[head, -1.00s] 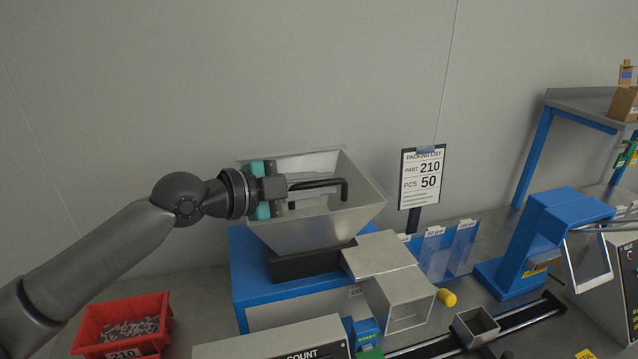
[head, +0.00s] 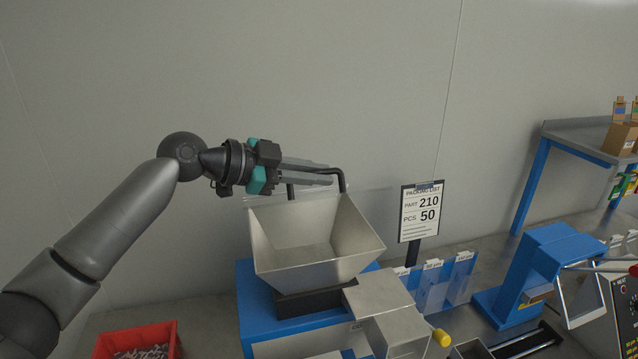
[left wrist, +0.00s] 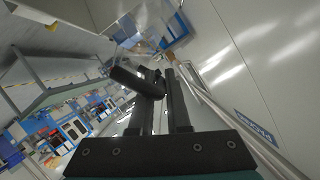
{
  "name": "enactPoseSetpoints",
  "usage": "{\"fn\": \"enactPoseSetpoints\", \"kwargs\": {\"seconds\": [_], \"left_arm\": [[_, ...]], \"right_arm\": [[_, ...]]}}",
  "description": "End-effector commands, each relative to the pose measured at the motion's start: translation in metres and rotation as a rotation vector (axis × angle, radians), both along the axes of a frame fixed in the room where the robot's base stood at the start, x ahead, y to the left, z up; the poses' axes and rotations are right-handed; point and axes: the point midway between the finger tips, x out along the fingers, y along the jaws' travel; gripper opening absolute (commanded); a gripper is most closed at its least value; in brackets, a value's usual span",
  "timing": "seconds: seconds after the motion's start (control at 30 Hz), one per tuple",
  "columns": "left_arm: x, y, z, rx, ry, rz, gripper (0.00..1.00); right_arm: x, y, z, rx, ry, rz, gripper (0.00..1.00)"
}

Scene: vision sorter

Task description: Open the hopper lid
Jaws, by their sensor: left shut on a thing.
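The grey hopper (head: 318,262) stands on the blue machine, its sloped inside in plain view. The black bar handle (head: 343,181) of the lid is above the hopper's back rim. My left gripper (head: 326,173), with teal parts at its base, comes in from the left and is shut on this handle. In the left wrist view, the dark handle (left wrist: 137,82) crosses at the fingers. The lid's panel is hard to make out; it seems tipped up near the back rim. My right gripper is not in view.
A packing list sign (head: 422,212) stands right of the hopper. A red bin (head: 137,342) of small parts is at the lower left. A metal chute (head: 385,300) sits before the hopper, and a blue machine (head: 540,262) stands right. The wall behind is bare.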

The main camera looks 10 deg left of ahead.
Motion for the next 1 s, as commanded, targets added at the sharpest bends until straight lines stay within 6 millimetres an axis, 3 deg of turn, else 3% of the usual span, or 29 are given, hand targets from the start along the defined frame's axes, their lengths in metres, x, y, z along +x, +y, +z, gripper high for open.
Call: {"fn": "enactPoseSetpoints", "kwargs": {"seconds": [0.03, 0.23, 0.87, 0.9, 1.0], "left_arm": [[0.004, 0.001, 0.011, -0.015, 0.020, 0.002, 0.00], [0.014, 0.005, 0.021, -0.044, 0.091, 0.001, 0.00], [0.020, 0.009, 0.025, -0.057, 0.132, 0.002, 0.00], [0.020, 0.009, 0.025, -0.057, 0.132, 0.002, 0.17], [0.020, 0.009, 0.024, -0.057, 0.133, 0.001, 0.28]], "right_arm": [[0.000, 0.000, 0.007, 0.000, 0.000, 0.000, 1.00], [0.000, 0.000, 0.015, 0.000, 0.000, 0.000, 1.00], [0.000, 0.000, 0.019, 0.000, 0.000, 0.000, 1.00], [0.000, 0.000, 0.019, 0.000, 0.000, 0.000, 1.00], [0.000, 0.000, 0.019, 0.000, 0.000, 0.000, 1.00]]}}
